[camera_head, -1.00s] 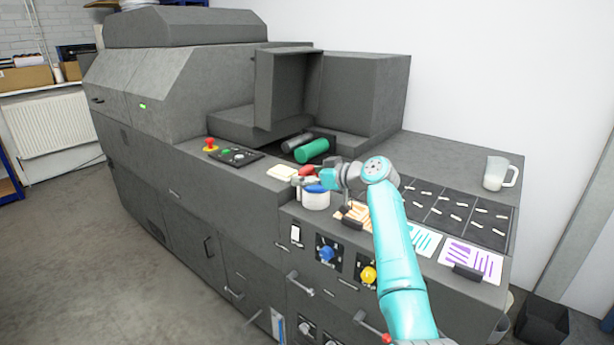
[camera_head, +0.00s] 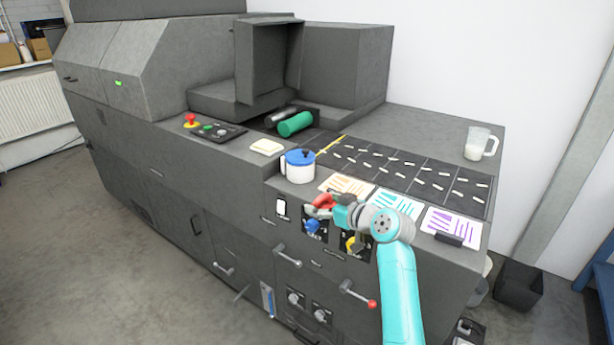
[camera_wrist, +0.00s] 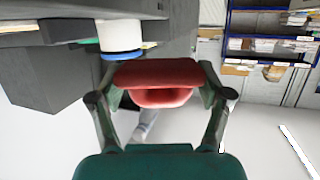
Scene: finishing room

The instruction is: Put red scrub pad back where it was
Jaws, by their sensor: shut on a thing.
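My gripper (camera_head: 320,207) is shut on the red scrub pad (camera_head: 322,201). The pad also shows in the wrist view (camera_wrist: 160,78), clasped between the two fingers. In the head view the gripper and pad are in front of the machine's front edge, over the face with the blue and yellow knobs. Part of the pad is hidden by the fingers.
A white pot with a blue lid (camera_head: 299,166) stands on the ledge, with a pale pad (camera_head: 266,146) to its left. Printed cards (camera_head: 396,204) lie along the front edge. A clear jug (camera_head: 480,143) stands at the right. Levers (camera_head: 358,294) stick out below.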

